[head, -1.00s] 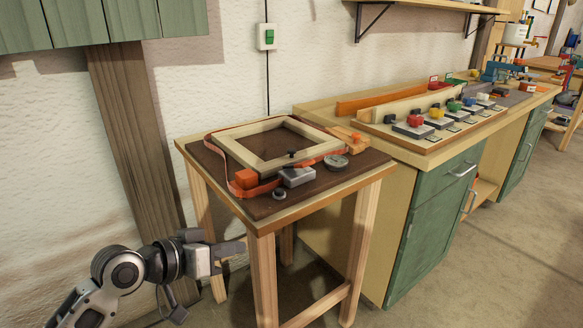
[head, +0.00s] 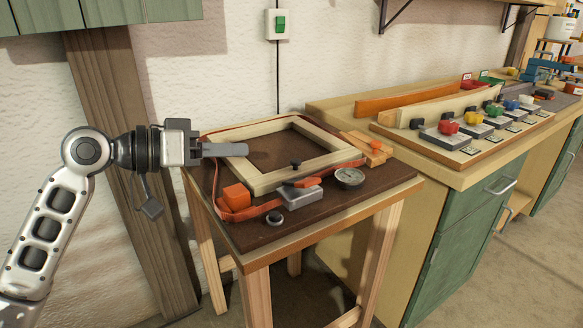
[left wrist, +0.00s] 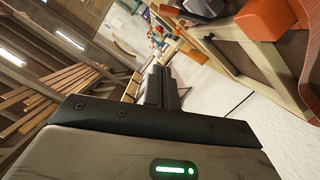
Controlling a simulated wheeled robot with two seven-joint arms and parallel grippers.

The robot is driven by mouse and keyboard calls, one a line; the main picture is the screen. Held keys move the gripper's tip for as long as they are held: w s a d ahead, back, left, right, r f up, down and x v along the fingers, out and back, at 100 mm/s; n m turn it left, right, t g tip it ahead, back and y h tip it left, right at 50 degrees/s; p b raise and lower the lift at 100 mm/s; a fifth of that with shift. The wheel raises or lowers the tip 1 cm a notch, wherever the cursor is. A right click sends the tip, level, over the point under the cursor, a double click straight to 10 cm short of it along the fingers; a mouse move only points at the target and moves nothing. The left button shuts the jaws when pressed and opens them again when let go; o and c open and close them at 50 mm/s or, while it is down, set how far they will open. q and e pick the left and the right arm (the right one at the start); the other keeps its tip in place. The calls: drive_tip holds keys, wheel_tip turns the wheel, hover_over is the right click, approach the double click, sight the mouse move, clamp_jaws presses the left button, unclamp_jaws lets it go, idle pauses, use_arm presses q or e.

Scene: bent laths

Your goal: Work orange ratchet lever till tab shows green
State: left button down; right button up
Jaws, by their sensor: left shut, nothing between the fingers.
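A pale wooden frame (head: 262,184) lies on a small table (head: 240,238) with an orange strap (head: 214,186) around it. A grey ratchet (head: 303,197) sits at the frame's front side, with an orange lever (head: 301,183) on top. An orange block (head: 235,196) is at the front left corner; the wrist view shows an orange block too (left wrist: 264,19). I cannot make out a green tab. My left gripper (head: 243,149) is shut and empty, above the frame's left side, apart from the lever; its fingers show in the wrist view (left wrist: 161,88). My right gripper is out of view.
A round dial (head: 349,178) and a black knob (head: 275,218) are near the ratchet. A wooden post (head: 125,190) is behind my left arm.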

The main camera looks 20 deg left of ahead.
use_arm(q)
drive_tip(key=p, duration=0.1)
hover_over(300, 182)
drive_tip(key=a, duration=0.3)
wheel_tip(300, 182, down, 2)
drive_tip(key=shift+d+f, duration=0.3)
drive_tip(key=shift+f, duration=0.3)
drive_tip(key=shift+d+f, duration=0.25)
drive_tip(key=shift+f, duration=0.35)
drive_tip(key=shift+s+d+f, duration=0.15)
drive_tip(key=shift+f, duration=0.2)
drive_tip(key=shift+s+d+f, duration=0.1)
drive_tip(key=shift+f, duration=0.25)
